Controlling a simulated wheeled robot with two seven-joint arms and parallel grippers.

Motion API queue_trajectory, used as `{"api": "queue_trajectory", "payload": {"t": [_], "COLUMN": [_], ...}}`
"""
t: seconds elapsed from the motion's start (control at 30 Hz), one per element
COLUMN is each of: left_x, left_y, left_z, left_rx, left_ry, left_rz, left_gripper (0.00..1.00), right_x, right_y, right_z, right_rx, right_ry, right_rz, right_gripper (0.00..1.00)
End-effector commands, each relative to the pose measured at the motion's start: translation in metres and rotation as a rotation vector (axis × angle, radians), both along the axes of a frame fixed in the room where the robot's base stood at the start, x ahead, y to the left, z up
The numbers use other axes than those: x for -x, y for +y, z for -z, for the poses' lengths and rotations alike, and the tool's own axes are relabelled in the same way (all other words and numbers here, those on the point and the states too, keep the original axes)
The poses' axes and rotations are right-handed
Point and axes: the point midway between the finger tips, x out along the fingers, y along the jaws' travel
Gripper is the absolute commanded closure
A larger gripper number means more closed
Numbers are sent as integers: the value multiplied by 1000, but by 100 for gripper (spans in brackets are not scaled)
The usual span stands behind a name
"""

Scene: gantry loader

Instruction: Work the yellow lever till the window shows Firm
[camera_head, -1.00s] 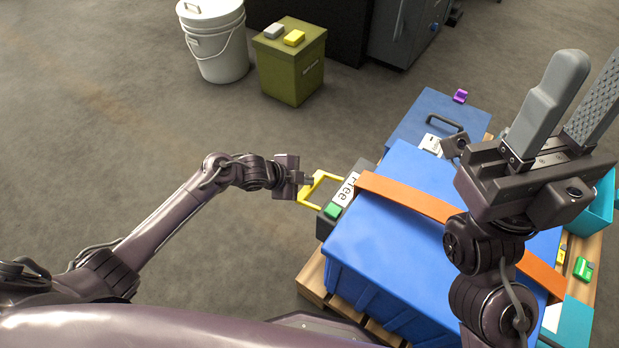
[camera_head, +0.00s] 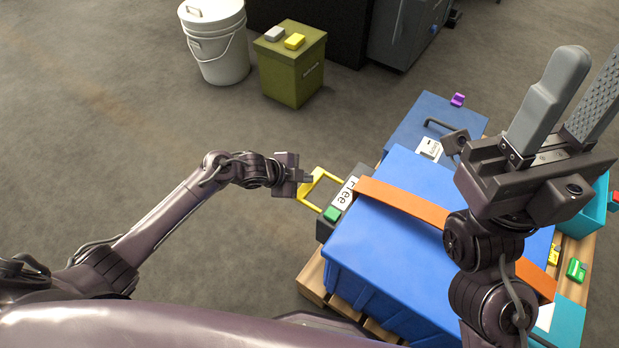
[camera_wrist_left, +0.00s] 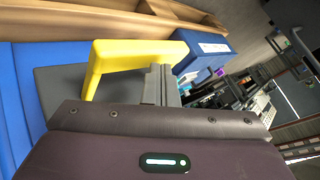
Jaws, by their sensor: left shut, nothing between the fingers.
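The yellow lever (camera_head: 318,187) is a bail-shaped handle on a dark grey ratchet box (camera_head: 330,226) at the left side of the blue crate. The white window (camera_head: 345,192) on that box reads "Free". A green button-like block (camera_head: 332,214) sits beside it. My left gripper (camera_head: 307,181) is at the lever's outer end, its fingers shut with nothing between them. In the left wrist view the lever (camera_wrist_left: 130,58) lies just beyond the shut fingers (camera_wrist_left: 160,84); I cannot tell if they touch. My right gripper (camera_head: 553,105) is raised over the crate's right side, fingers apart and empty.
An orange strap (camera_head: 405,201) crosses the blue crate (camera_head: 385,255) on a wooden pallet (camera_head: 312,275). A darker blue box (camera_head: 405,125) stands behind it. A white bucket (camera_head: 218,45) and an olive bin (camera_head: 290,72) stand at the back. Floor left of the lever is clear.

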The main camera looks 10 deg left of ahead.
Motion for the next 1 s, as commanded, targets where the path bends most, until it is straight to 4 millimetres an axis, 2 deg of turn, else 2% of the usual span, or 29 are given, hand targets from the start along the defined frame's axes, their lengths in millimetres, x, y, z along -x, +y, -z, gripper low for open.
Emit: {"api": "queue_trajectory", "payload": {"t": [0.17, 0.57, 1.0], "left_x": [0, 0, 0], "left_y": [0, 0, 0], "left_z": [-12, -14, -56], "left_rx": [0, 1, 1], "left_ry": [0, -1, -2], "left_rz": [0, 1, 2], "left_gripper": [100, 100, 100], "right_x": [0, 0, 0], "right_y": [0, 0, 0], "right_z": [-13, -13, -55], "right_rx": [0, -1, 0], "right_ry": [0, 0, 0], "right_rz": [0, 0, 0], "right_gripper": [64, 64, 64]}}
